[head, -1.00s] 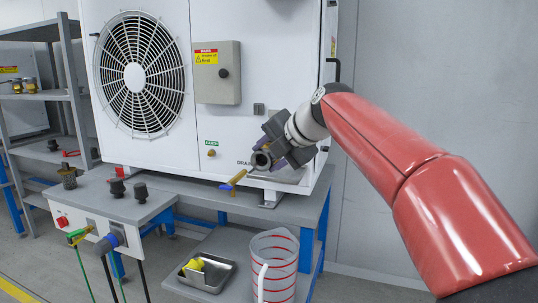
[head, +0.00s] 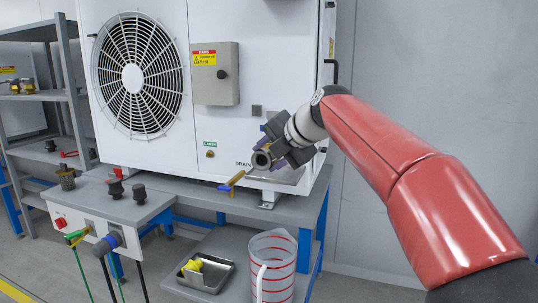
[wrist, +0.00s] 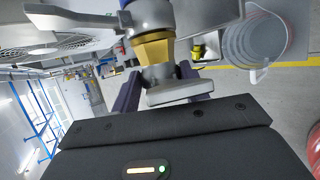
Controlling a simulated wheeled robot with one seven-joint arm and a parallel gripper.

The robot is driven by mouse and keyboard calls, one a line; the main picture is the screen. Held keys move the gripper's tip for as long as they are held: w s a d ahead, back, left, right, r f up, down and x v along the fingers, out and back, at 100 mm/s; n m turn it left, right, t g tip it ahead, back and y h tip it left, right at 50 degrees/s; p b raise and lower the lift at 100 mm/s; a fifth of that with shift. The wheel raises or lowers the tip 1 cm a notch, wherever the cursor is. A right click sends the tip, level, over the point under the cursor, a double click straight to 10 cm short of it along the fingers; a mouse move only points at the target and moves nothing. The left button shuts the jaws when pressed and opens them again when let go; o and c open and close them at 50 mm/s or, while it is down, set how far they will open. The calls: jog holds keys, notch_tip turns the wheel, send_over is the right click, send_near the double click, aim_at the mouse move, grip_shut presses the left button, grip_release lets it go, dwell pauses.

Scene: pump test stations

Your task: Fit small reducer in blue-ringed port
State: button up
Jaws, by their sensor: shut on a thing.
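My gripper (head: 270,156) is at the cabinet's lower front near the DRAIN lettering, its purple fingers shut on a small grey round fitting (head: 261,160), seemingly the reducer. In the wrist view the fitting's pale flange (wrist: 180,93) sits between the fingers (wrist: 128,92). A brass hex part (wrist: 153,48) and a grey metal body (wrist: 150,14) lie directly beyond it; I cannot tell whether they join it.
The white fan cabinet (head: 220,130) stands on a grey bench (head: 210,193). Below are a metal tray (head: 222,276) with a yellow item (head: 193,265) and a clear red-striped jug (head: 273,262). Black fittings (head: 139,193) stand on the station. Brass fittings (head: 20,86) are on the left shelf.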

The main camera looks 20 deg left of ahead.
jog(key=shift+r, duration=0.1)
jog(key=o, duration=0.9)
